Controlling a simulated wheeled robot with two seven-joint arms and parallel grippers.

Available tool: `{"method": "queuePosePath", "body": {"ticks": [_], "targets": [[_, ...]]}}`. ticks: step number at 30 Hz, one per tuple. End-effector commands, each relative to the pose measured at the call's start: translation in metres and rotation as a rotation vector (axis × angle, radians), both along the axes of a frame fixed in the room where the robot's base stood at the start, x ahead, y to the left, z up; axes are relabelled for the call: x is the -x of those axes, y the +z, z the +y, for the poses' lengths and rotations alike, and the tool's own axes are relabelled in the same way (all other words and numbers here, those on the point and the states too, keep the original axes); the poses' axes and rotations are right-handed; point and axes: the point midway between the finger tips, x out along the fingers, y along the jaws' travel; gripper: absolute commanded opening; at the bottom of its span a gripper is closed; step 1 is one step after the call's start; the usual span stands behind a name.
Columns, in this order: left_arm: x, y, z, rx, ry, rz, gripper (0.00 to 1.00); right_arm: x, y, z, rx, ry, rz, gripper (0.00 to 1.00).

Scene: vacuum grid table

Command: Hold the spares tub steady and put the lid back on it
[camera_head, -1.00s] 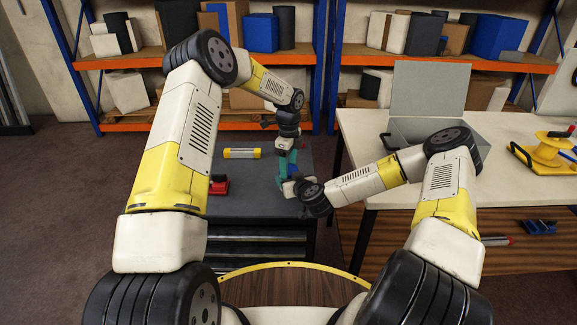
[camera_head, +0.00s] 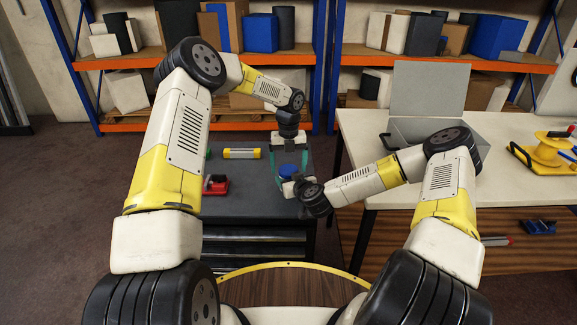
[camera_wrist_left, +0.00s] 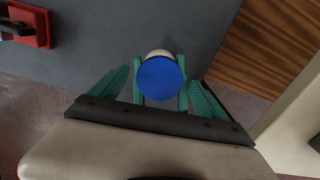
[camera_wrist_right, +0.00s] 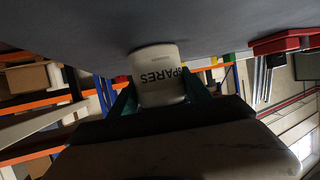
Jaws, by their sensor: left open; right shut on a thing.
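The round blue lid (camera_head: 287,170) lies flat over the cream spares tub (camera_wrist_right: 158,75), which stands on the grey worktop. In the left wrist view the lid (camera_wrist_left: 161,78) covers nearly all of the tub; I cannot tell whether it is fully seated. The tub's rim is hidden in the head view.
A yellow-ended cylinder (camera_head: 241,153) and a red-and-black item (camera_head: 215,185) lie on the worktop to the left. Shelves stand behind.

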Motion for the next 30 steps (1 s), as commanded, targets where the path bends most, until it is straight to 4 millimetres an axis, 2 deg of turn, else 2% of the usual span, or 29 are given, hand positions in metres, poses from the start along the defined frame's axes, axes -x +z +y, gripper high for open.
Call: {"method": "queuePosePath", "body": {"ticks": [4,7,15,21,25,30], "targets": [[0.0,0.004,0.0,0.0,0.001,-0.001,0.86,0.0,0.0,0.0,0.0,0.001,0.001,0.0],[-0.001,0.016,0.0,0.0,0.001,-0.003,0.86,0.0,0.0,0.0,0.0,0.001,0.001,0.0],[-0.001,0.074,0.0,0.002,0.001,-0.004,0.86,0.0,0.0,0.0,0.0,0.001,0.001,0.0],[-0.001,0.107,0.0,0.001,0.001,-0.002,0.86,0.0,0.0,0.0,0.0,0.001,0.0,0.0],[0.0,0.117,0.0,-0.001,0.0,0.0,0.86,0.0,0.0,0.0,0.0,0.001,0.0,0.0],[0.0,0.12,0.0,0.0,0.0,0.0,0.86,0.0,0.0,0.0,0.0,0.001,0.0,0.0]]}}
